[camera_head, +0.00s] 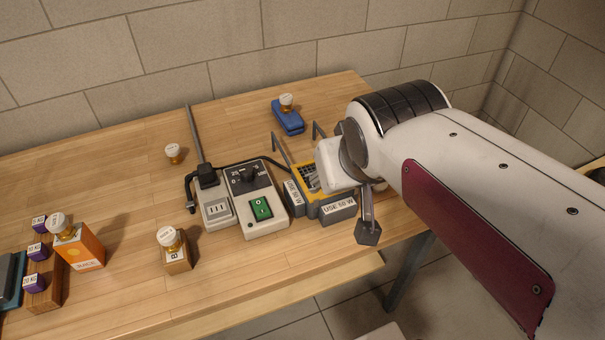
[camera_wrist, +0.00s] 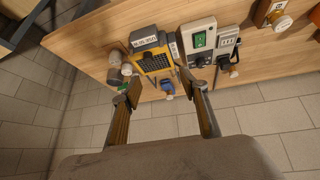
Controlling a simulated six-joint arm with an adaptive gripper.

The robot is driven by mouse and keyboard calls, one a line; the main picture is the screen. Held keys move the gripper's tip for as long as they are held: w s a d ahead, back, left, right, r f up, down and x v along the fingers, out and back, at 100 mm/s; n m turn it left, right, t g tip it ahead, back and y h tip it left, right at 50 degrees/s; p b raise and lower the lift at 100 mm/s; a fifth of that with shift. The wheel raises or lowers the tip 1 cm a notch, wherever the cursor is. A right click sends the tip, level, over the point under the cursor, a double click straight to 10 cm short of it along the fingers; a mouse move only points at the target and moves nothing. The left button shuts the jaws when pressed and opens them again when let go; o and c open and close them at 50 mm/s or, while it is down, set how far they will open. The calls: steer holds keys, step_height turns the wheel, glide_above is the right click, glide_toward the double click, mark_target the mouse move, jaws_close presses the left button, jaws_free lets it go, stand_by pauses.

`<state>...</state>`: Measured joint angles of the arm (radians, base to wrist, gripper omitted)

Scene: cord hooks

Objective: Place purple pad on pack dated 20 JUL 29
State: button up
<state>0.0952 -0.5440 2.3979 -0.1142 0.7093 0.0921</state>
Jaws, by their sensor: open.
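Several small purple blocks with white labels, such as the middle one (camera_head: 38,251), sit at the far left on a wooden holder (camera_head: 46,296); one label seems to read 20 KG. I cannot tell whether one of them is the purple pad. I can read no date 20 JUL 29 on anything, so I cannot tell which thing is that pack. My gripper (camera_wrist: 162,92) is open and empty in the wrist view, its two fingers apart. In the head view one dark finger (camera_head: 368,232) hangs by the table's right front edge, far from the purple blocks; the other is hidden.
A yellow and grey device (camera_head: 337,208) with white labels stands left of my gripper. Beside it are a dial box with a green switch (camera_head: 261,209) and a socket block (camera_head: 217,212). An orange box (camera_head: 80,247), knobbed block (camera_head: 175,254) and blue block (camera_head: 287,119) stand apart.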

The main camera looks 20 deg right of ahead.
steer(key=s+a+f+n+g+y, duration=0.1)
steer(key=s+a+f, duration=0.1)
steer(key=s+a, duration=0.3)
steer(key=s, duration=0.3)
steer(key=shift+y, duration=0.3)
steer(key=shift+s, duration=0.1)
stand_by(0.7)
